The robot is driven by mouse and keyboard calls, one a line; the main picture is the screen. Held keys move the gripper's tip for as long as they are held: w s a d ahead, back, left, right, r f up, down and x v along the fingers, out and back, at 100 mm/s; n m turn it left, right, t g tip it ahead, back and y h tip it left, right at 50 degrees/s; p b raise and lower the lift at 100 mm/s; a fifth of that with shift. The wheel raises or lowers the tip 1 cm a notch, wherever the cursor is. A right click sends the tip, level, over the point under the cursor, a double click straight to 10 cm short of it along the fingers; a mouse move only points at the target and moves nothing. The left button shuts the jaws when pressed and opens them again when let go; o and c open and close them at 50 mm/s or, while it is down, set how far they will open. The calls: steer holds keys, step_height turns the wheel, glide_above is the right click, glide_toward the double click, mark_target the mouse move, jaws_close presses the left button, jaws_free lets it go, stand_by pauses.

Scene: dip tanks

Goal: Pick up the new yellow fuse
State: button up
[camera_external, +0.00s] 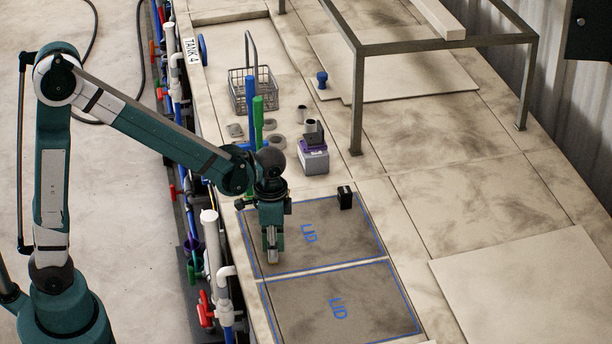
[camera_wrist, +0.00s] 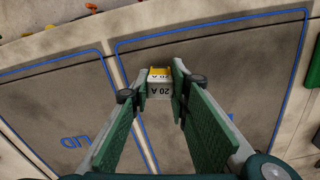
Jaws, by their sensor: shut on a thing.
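The yellow fuse (camera_wrist: 160,73) shows in the wrist view between my fingertips, with a pale face marked "20 A" upside down and a yellow part at its far end. My gripper (camera_wrist: 157,90) is shut on it, one green finger on each side. In the external view my gripper (camera_external: 272,246) points down over the left part of the upper blue-outlined lid (camera_external: 350,244). The fuse is small there and mostly covered by the fingers. I cannot tell whether it touches the lid.
A small black block (camera_external: 345,197) stands at the lid's upper right edge. A purple and grey device (camera_external: 313,158), a wire basket (camera_external: 251,90) and blue and green upright tubes (camera_external: 258,118) stand farther back. A metal frame (camera_external: 357,100) rises at right. Pipes with red valves run along the left edge.

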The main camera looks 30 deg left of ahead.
steer(key=shift+r, duration=0.15)
steer(key=shift+r, duration=4.9)
steer(key=shift+w, duration=0.15)
